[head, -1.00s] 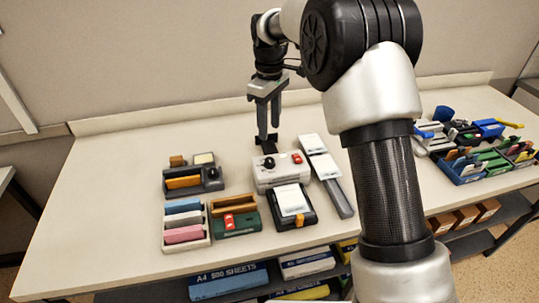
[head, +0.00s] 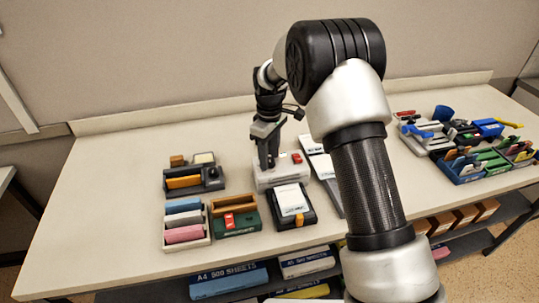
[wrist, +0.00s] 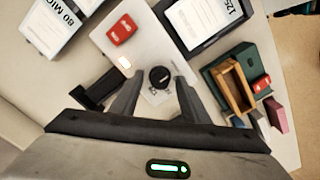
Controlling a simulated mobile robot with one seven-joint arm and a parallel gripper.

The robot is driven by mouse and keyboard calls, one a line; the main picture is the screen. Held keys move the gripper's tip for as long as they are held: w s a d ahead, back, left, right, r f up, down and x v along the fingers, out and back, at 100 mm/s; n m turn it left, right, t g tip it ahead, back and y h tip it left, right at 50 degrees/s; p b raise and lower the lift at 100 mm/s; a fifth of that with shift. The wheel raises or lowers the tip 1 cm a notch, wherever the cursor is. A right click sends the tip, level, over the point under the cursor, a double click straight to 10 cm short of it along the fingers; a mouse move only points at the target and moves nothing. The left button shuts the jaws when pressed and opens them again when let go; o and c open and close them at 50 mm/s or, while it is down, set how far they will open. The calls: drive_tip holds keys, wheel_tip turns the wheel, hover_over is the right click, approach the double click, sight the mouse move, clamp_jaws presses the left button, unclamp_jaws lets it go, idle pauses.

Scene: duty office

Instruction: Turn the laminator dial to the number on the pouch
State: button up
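The white laminator (head: 282,178) stands mid-table, with a red switch (wrist: 121,30) and a small lit lamp (wrist: 124,62) on top. Its round black dial (wrist: 160,77) shows in the wrist view; my gripper hides it in the head view. The printed scale beside the dial is too small to read. My gripper (head: 268,163) points down over the dial end, fingers apart on either side of the dial; contact cannot be told. A white sheet reading "125" (wrist: 205,18) lies on a black tray. Another reading "80 MIC" (wrist: 55,20) lies left in the wrist view.
A black block (wrist: 98,90) is close to the left finger in the wrist view. A green box with a wooden frame (head: 235,215), a tray of coloured blocks (head: 186,222) and a dark organiser (head: 192,178) stand nearby. The table's left side is clear.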

drive_tip(key=c, duration=1)
drive_tip(key=shift+m, duration=0.3)
drive_tip(key=m+b, duration=0.1)
drive_tip(key=m, duration=0.8)
drive_tip(key=shift+b, duration=0.3)
drive_tip(key=m, duration=0.5)
drive_tip(key=shift+r, duration=0.1)
drive_tip(key=shift+w+m, duration=0.1)
drive_tip(key=shift+m, duration=2.4)
